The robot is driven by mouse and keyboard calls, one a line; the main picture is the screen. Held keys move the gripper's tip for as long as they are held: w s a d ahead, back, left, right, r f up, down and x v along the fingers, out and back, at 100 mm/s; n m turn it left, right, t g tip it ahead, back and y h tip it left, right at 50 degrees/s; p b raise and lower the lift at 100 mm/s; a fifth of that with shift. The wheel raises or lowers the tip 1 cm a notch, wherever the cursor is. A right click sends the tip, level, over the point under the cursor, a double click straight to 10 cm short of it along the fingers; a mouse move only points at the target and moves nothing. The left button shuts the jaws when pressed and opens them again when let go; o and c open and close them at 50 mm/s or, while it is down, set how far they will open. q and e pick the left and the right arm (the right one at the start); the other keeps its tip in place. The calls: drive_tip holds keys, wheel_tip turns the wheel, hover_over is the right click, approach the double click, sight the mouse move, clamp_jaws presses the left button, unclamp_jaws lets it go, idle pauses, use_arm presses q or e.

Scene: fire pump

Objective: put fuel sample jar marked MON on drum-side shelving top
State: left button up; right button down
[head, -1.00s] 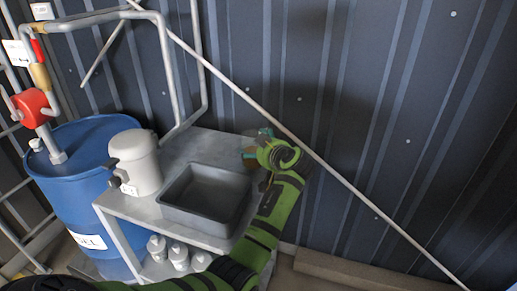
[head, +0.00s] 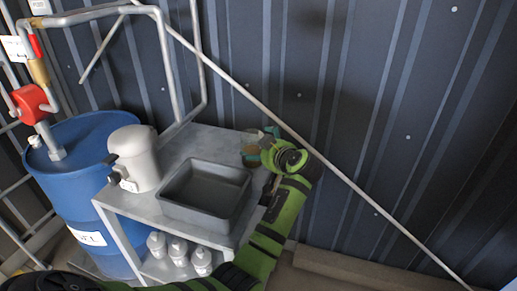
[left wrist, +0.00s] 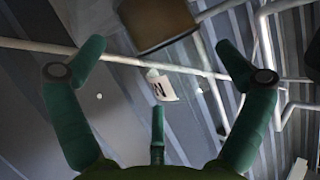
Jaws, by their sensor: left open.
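My left gripper (head: 262,146) is open over the back right corner of the shelving top (head: 212,141), beyond the grey tray. In the left wrist view its teal fingers (left wrist: 155,70) are spread apart. A small pale piece with a dark letter like N (left wrist: 161,88) shows between and beyond them; it looks like the jar's label. In the head view the gripper hides most of that corner. No finger visibly closes on the label. My right gripper is not in view.
The grey tray (head: 186,211) and a grey-white container (head: 135,158) stand on the top. Several pale bottles (head: 178,251) stand on the lower shelf. A blue drum (head: 75,185) is at left. A thin diagonal pole (head: 350,185) crosses before the corrugated wall (head: 430,90).

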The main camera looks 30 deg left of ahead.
use_arm(q)
drive_tip(key=b+v, duration=0.1)
drive_tip(key=v, duration=0.8)
drive_tip(key=shift+b, duration=0.4)
drive_tip(key=shift+d, duration=0.1)
